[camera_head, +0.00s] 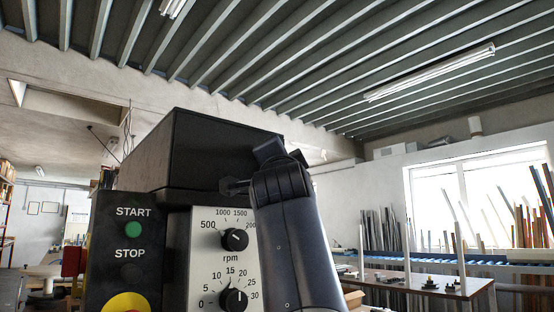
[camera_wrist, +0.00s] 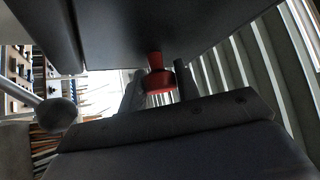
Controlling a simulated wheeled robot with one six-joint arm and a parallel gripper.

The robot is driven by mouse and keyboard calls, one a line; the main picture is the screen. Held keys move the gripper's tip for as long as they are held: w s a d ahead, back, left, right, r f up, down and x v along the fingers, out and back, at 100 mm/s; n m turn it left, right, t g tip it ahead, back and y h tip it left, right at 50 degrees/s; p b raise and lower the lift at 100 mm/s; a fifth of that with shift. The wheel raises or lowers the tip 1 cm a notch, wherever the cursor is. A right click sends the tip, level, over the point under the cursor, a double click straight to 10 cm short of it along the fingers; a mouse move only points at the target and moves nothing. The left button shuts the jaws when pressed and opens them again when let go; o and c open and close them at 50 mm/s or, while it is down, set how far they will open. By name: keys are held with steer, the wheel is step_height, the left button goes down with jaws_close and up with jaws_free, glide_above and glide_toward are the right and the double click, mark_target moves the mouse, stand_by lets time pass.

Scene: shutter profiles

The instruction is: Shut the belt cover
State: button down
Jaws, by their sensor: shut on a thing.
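The belt cover (camera_head: 200,150) is the black box-like top of the machine in the head view. Its lower edge lies close along the machine head; I cannot tell whether it is fully down. In the wrist view its dark underside or side (camera_wrist: 140,25) fills the top. A red knob (camera_wrist: 157,82) sticks out from it. My gripper (camera_wrist: 160,88) is shut on the red knob, one finger on each side. In the head view my gripper (camera_head: 272,155) is at the cover's right end, and my wrist hides part of the machine front.
The machine front has a START/STOP panel (camera_head: 132,245) and an rpm dial plate (camera_head: 225,255). A ball-ended lever (camera_wrist: 55,115) shows at left in the wrist view, near my gripper. A workbench (camera_head: 420,283) and upright profiles stand farther off at right.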

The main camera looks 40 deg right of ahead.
steer(key=shift+w+d+f, duration=0.1)
steer(key=shift+w+f, duration=0.05)
steer(key=shift+f, duration=0.15)
steer(key=c, duration=1.1)
jaws_free()
steer(key=shift+o, duration=0.2)
steer(key=shift+r, duration=0.1)
steer(key=b+v, duration=0.5)
steer(key=v, duration=0.6)
steer(key=shift+r, duration=0.1)
steer(key=p+x, duration=0.5)
steer(key=x, duration=0.6)
steer(key=shift+r, duration=0.15)
